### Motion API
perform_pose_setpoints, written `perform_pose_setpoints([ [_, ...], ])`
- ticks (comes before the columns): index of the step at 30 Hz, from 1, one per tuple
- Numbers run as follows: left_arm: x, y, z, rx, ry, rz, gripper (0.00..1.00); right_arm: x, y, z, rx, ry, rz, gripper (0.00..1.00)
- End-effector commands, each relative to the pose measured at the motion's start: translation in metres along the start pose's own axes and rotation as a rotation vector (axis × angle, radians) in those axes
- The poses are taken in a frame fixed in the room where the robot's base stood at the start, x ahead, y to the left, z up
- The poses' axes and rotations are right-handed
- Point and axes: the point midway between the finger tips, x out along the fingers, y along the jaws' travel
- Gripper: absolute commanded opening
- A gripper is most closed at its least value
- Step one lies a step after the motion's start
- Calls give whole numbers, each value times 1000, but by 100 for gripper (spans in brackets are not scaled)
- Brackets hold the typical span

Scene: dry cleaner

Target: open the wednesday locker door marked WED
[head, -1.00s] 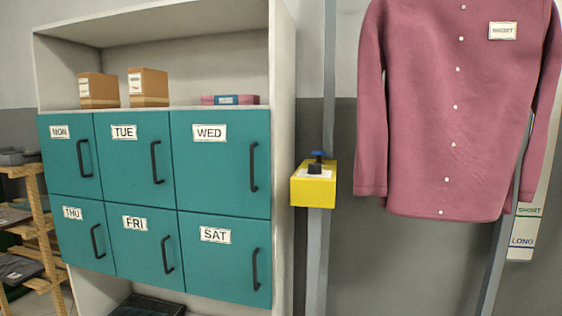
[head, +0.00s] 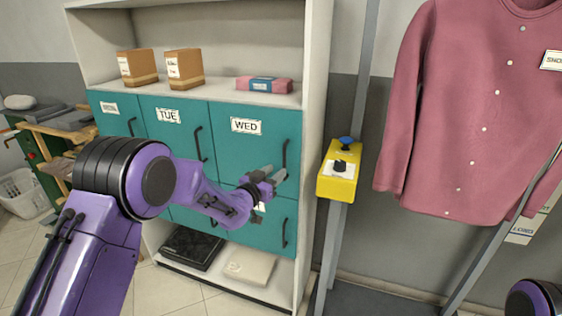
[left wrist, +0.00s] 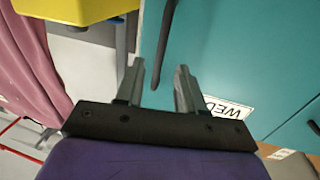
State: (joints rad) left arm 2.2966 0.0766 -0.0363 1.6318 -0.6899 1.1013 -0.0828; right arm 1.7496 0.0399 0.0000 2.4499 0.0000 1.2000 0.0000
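The teal WED locker door (head: 232,148) is shut, in the top row at the right end. It bears a white WED label (head: 246,125) and a dark upright bar handle (head: 285,155) near its right edge. My left gripper (head: 272,176) is in front of the lower part of this door, close to the handle's lower end. In the left wrist view its two fingers (left wrist: 160,72) are apart and empty. The handle (left wrist: 163,45) shows there between the finger lines, ahead of the tips; I cannot tell any contact. My right gripper is out of view.
The TUE door (head: 172,135) is on the left. A yellow box with a blue-topped knob (head: 337,185) is on a grey post right of the cabinet. A pink shirt (head: 475,110) hangs farther right. Boxes (head: 184,68) stand on the open shelf above.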

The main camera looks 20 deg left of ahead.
Motion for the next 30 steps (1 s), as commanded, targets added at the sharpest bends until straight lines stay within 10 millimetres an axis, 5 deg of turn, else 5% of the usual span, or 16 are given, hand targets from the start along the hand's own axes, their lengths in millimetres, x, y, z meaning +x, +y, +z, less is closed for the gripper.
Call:
perform_pose_setpoints([
  [6, 35, -1, -1, -1, -1, -1, 38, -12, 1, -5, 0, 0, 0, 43],
  [17, 43, 0, 1, -2, -2, -2, 38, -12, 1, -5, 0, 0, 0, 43],
  [21, 42, 0, 1, -1, -2, -2, 0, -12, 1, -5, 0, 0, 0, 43],
  [30, 42, 4, 1, -2, -2, 14, 0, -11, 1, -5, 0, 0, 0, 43],
])
